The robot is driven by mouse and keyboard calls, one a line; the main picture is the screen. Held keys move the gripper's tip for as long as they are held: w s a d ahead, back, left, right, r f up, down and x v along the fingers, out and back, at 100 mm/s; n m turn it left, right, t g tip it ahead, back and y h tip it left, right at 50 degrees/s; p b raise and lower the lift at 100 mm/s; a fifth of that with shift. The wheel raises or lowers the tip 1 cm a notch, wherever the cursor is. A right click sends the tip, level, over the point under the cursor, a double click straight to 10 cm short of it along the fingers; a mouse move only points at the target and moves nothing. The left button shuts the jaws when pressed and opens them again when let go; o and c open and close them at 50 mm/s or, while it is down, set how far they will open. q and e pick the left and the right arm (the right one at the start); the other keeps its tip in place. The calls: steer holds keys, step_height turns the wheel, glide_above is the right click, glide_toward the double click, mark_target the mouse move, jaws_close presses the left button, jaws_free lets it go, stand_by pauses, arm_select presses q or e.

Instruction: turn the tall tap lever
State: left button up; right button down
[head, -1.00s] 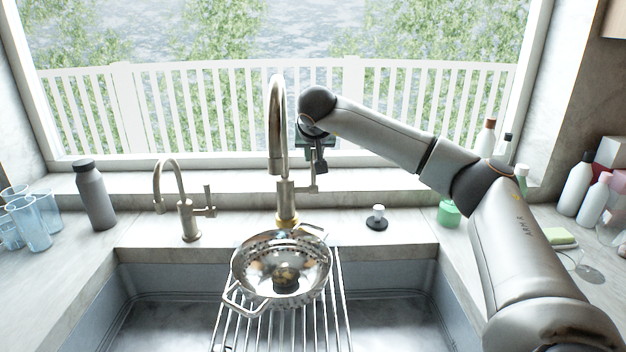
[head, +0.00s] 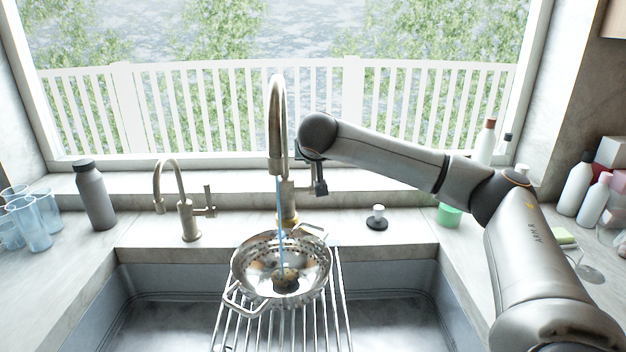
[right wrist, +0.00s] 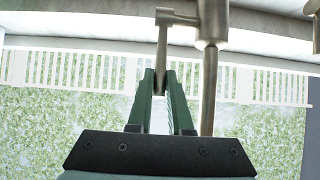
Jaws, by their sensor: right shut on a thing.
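The tall tap (head: 276,130) stands behind the sink, its arched spout over a metal colander (head: 250,262). A thin blue stream of water (head: 281,225) falls from the spout into the colander. My right gripper (head: 318,183) is beside the tall tap, on its right. In the right wrist view my gripper (right wrist: 160,82) is shut on the tall tap lever (right wrist: 162,48), which stands between the two green fingers. The lever's side arm (right wrist: 178,17) joins the tap body (right wrist: 212,20). My left gripper is not in view.
A smaller tap (head: 187,215) stands to the left. A dark bottle (head: 95,195) and several blue glasses (head: 28,222) are farther left. A black and white stopper (head: 377,218), a green cup (head: 449,215) and bottles (head: 577,182) are right. The colander sits on a wire rack (head: 341,300).

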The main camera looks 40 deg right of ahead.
steer(key=shift+s+a+f+t+h, duration=0.3)
steer(key=shift+s+a+t+h, duration=0.2)
steer(key=shift+s+t+h, duration=0.15)
steer(key=shift+w, duration=0.1)
steer(key=c, duration=1)
jaws_free()
steer(key=shift+w+d+r+g+y, duration=0.3)
steer(key=shift+w+d+g+y, duration=0.25)
steer(key=shift+w+g+y, duration=0.2)
steer(key=shift+w+d+r+g+y, duration=0.25)
steer(key=shift+w+d+g+y, duration=0.35)
steer(key=shift+g+y, duration=0.15)
steer(key=shift+g, duration=0.25)
steer(key=shift+w+d+g+y, duration=0.45)
steer(key=shift+w+g+y, duration=0.05)
steer(key=shift+w+y, duration=0.05)
